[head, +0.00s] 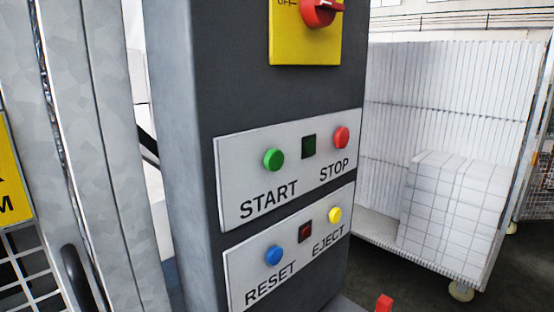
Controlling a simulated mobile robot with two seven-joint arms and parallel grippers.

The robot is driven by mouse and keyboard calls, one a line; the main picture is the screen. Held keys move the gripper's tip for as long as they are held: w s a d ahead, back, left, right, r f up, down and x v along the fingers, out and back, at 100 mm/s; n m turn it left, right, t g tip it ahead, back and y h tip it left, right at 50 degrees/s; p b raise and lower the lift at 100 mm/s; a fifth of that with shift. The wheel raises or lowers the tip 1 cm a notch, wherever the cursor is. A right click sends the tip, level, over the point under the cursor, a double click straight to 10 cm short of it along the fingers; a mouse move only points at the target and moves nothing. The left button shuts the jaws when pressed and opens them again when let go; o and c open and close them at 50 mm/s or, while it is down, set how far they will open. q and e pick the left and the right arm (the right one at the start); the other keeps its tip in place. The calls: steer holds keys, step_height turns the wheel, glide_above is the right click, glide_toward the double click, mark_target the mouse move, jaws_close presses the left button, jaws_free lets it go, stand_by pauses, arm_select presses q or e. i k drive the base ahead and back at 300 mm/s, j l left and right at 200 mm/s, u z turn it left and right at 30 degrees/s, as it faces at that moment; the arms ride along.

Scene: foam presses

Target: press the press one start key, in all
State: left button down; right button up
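The green start key (273,160) sits above the word START on a light label plate (236,170) on the dark control column (290,95). A dark, unlit indicator (309,146) and a red stop key (341,137) are to its right on the same plate. No number for the press shows in this view. Neither of my grippers can be identified in the head view; a small red piece (384,303) at the bottom edge is cut off and I cannot tell what it is.
A lower plate holds a blue reset key (274,255), a dark red indicator (305,231) and a yellow eject key (335,214). A red rotary switch (319,12) is above. A wheeled cart (455,80) with white blocks (455,215) stands at right. A grey post (100,130) is at left.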

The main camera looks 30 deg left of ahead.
mark_target(275, 158)
steer(key=k+l+z, duration=0.2)
steer(key=k, duration=0.35)
steer(key=k+l+z, duration=0.25)
steer(key=k+l, duration=0.25)
